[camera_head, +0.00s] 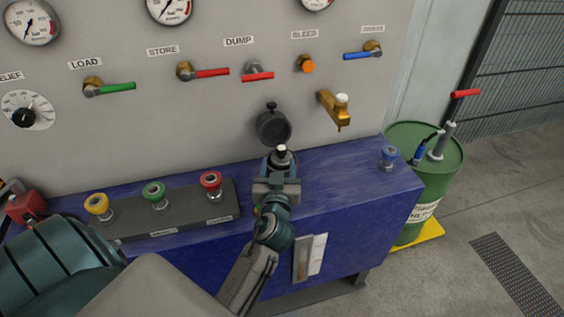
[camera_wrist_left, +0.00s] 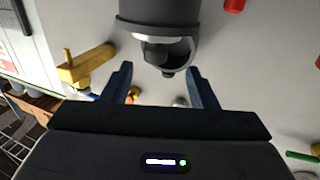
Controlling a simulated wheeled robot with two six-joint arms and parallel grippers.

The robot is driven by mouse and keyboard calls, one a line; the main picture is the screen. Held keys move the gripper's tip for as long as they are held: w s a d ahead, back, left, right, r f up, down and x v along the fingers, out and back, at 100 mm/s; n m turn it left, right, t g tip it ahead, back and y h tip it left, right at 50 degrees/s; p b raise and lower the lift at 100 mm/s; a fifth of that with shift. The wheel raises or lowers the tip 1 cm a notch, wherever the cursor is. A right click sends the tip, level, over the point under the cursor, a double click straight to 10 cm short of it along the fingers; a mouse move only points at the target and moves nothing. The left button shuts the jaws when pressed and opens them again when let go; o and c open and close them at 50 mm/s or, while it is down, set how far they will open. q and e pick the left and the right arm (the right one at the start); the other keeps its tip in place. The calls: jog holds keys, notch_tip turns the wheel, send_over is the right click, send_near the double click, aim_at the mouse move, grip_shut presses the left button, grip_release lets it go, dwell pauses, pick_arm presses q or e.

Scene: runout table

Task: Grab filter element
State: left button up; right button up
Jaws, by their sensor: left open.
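A small dark cylinder with a pale top, which I take to be the filter element (camera_head: 281,158), shows just beyond my left gripper (camera_head: 278,170) in the head view. In the left wrist view a dark cylinder with a silver rim (camera_wrist_left: 168,10) is at the top centre, beyond the two fingers (camera_wrist_left: 160,82). The fingers are spread and not closed on it. The gripper hides its lower part in the head view, so I cannot tell what it rests on. A round dark housing (camera_head: 274,128) with a knob is on the panel behind. My right gripper is not in view.
Behind the blue bench (camera_head: 350,187) is a grey panel (camera_head: 210,110) with gauges and valve handles. A brass tap (camera_head: 336,109) juts out to the right of the housing. A block with coloured couplings (camera_head: 130,215) lies to the left. A green drum (camera_head: 440,163) stands right.

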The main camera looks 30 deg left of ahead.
aim_at(282, 145)
pick_arm(q)
jog(key=x, duration=0.2)
jog(key=p+x, duration=0.1)
jog(key=shift+r, duration=0.25)
jog(key=shift+w+a, duration=0.2)
jog(key=shift+w, duration=0.05)
jog(key=w+p, duration=0.2)
jog(key=w+a, duration=0.1)
jog(key=shift+r+p, duration=0.35)
jog(key=shift+p, duration=0.05)
jog(key=shift+p+x, duration=0.3)
jog(key=shift+x, duration=0.6)
jog(key=shift+w+a+f, duration=0.1)
jog(key=shift+w+f, duration=0.05)
jog(key=shift+f, duration=0.15)
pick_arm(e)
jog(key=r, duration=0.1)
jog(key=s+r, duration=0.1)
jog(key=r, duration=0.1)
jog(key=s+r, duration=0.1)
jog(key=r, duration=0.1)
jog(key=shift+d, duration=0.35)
pick_arm(q)
jog(key=shift+c, duration=1.3)
grip_shut()
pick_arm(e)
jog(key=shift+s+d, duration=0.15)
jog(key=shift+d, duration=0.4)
